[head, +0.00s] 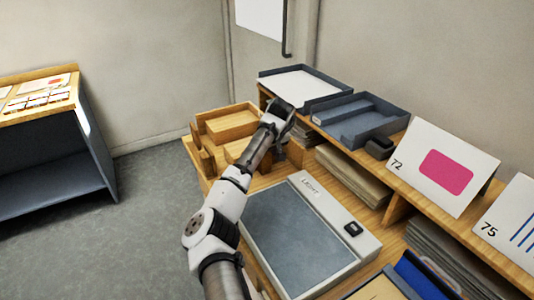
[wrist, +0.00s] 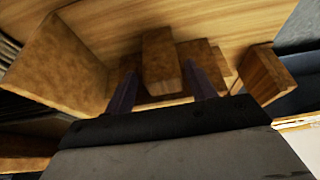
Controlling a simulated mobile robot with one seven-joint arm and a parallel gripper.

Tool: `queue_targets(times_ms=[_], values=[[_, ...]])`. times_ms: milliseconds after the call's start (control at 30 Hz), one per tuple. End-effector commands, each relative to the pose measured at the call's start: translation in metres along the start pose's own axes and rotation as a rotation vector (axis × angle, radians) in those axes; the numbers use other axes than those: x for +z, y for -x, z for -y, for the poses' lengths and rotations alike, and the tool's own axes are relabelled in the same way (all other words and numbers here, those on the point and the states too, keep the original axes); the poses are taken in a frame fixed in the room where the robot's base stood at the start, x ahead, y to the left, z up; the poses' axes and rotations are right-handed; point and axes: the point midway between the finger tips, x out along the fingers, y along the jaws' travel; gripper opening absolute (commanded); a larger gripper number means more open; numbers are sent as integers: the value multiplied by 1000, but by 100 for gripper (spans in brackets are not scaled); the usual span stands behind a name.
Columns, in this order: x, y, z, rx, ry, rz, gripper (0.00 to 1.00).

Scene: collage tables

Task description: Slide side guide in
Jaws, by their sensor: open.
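A wooden fixture (head: 190,160) with raised blocks and walls stands at the far left end of the bench in the head view. Which of its parts is the side guide is not clear. My gripper (head: 283,108) is over its right side in the head view, with the fingertips hard to make out. In the wrist view, my gripper (wrist: 160,68) is open, its two dark fingers apart. A wooden block (wrist: 160,50) shows between the fingers; whether they touch it cannot be told. Another wooden block (wrist: 263,75) is to the right, and a broad wooden panel (wrist: 58,65) is to the left.
A light box (head: 300,240) lies on the bench in front of the fixture. Two grey trays (head: 330,85) (head: 385,120) and a card marked 72 (head: 440,165) stand on the shelf at right. Paper stacks (head: 350,175) lie beneath it. A separate table (head: 50,130) is far left.

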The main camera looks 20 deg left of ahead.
Motion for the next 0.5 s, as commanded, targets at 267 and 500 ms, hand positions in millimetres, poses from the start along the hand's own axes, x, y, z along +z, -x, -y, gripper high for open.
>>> queue_targets(times_ms=[267,500], values=[[-1,-3,5,-8,6,2,58],[-1,8,3,-5,5,0,58]])
